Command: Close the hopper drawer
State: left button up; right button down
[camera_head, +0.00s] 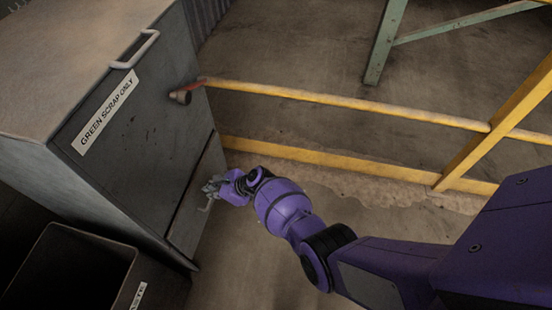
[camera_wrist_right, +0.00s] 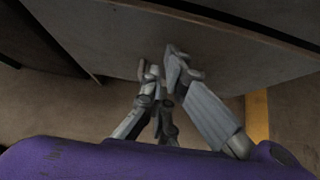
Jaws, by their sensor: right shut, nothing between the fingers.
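A grey metal cabinet (camera_head: 122,146) labelled "GREEN SCRAP ONLY" stands at the left in the head view. A lower panel (camera_head: 186,225), apparently the hopper drawer, sits at the bottom of its front face, with a dark seam along its upper edge. The panel also fills much of the wrist view (camera_wrist_right: 110,40). My right gripper (camera_head: 211,188) is at this panel, fingers pointing at its face. In the wrist view its fingers (camera_wrist_right: 162,75) are shut and empty, at or very near the surface; contact cannot be told. My left gripper is not in view.
Yellow rails (camera_head: 340,102) run behind my right arm. A dark open bin (camera_head: 75,262) stands at lower left. Concrete floor (camera_head: 235,270) below the arm is clear.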

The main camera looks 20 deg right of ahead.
pick_arm(q)
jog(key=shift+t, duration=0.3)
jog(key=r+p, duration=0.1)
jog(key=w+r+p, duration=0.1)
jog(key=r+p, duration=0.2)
jog(key=p, duration=0.1)
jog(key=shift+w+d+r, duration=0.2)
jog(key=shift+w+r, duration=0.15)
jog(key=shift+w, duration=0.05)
pick_arm(e)
jog(key=v, duration=1)
jog(key=shift+s+d, duration=0.15)
jog(key=shift+d, duration=0.2)
